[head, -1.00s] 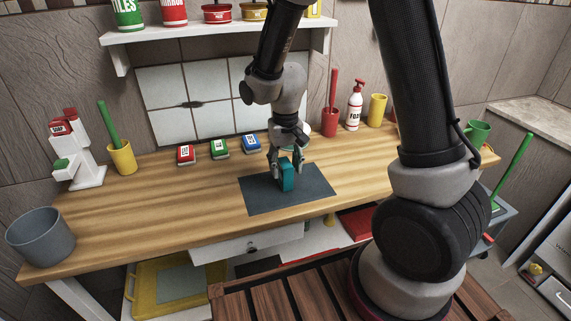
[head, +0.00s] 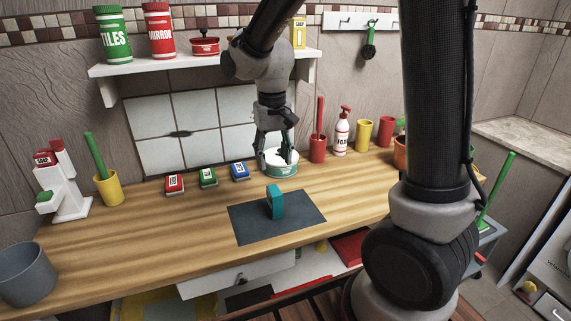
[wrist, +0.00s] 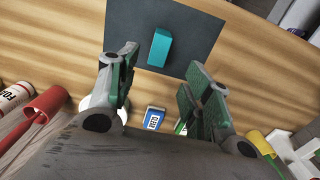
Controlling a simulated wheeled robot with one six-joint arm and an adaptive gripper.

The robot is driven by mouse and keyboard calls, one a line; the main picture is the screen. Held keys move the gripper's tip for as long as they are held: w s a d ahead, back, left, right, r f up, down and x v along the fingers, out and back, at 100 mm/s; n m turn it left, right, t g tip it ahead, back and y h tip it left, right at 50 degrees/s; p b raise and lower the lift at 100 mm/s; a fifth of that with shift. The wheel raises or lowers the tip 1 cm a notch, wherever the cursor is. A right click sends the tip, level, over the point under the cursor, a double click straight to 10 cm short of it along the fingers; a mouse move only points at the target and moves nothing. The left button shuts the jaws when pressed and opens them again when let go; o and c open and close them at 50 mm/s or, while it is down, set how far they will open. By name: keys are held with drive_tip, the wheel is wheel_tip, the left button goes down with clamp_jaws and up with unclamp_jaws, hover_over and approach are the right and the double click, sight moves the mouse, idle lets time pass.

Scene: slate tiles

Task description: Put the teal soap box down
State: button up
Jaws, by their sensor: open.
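The teal soap box (head: 275,202) stands upright on the dark slate mat (head: 250,231) on the wooden counter. It also shows in the wrist view (wrist: 160,47), on the mat (wrist: 207,30), beyond my fingertips and apart from them. My gripper (head: 273,160) is open and empty, raised above and behind the box in the head view. In the wrist view its two fingers (wrist: 160,75) are spread wide with nothing between them.
Red, green and blue boxes (head: 208,178) line the counter's back left. A red cup (head: 318,149) and a pump bottle (head: 342,133) stand to the right. The counter's left front (head: 130,245) is clear.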

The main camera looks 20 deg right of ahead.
drive_tip(key=s+d+r+t, duration=0.2)
drive_tip(key=s+d+r, duration=0.7)
drive_tip(key=d, duration=0.1)
drive_tip(key=shift+s+r, duration=0.3)
drive_tip(key=shift+o, duration=0.2)
drive_tip(key=s+d+r+t, duration=0.2)
drive_tip(key=s+d, duration=0.2)
drive_tip(key=s, duration=0.5)
drive_tip(key=shift+s+d, duration=0.25)
drive_tip(key=shift+d, duration=0.05)
drive_tip(key=shift+o, duration=0.2)
drive_tip(key=shift+s+d, duration=0.15)
drive_tip(key=shift+s, duration=0.3)
